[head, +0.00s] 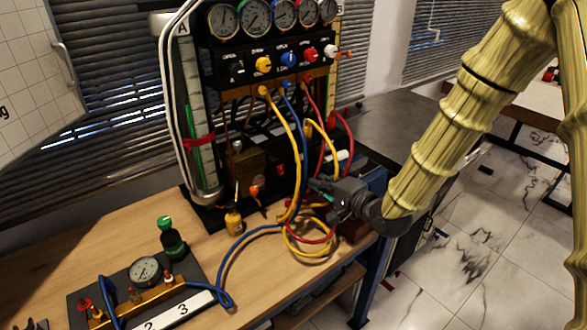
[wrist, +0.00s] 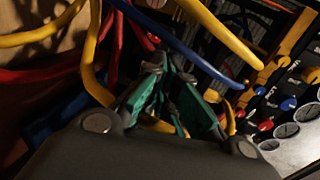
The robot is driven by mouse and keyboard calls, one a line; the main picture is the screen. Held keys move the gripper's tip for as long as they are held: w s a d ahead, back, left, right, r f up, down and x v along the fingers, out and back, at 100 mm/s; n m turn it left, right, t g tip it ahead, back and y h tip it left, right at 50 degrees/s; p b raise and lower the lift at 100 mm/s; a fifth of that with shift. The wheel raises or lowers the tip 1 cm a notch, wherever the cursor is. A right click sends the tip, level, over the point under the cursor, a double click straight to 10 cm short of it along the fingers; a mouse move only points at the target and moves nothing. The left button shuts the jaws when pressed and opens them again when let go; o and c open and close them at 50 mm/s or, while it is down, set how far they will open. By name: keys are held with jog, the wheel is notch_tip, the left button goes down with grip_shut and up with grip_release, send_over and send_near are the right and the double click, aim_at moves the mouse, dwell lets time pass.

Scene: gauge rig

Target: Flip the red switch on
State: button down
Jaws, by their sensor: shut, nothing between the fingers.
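A small red switch (head: 280,170) sits on the front of a dark box low on the gauge rig. Whether it is up or down is too small to tell. My gripper (head: 316,186) is in front of the rig's lower right side, to the right of the switch and slightly lower, apart from it in the picture. Its green-padded fingers (wrist: 184,92) are shut with nothing between them. In the wrist view hoses cross in front of and beside the fingers, and I cannot make out the switch there.
Yellow, blue and red hoses (head: 296,150) hang close around my gripper. Above are colored knobs (head: 288,58) and a row of gauges (head: 255,16).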

aim_at(284, 165)
jog(key=p+x, duration=0.3)
jog(key=x, duration=1.1)
jog(key=shift+d, duration=0.1)
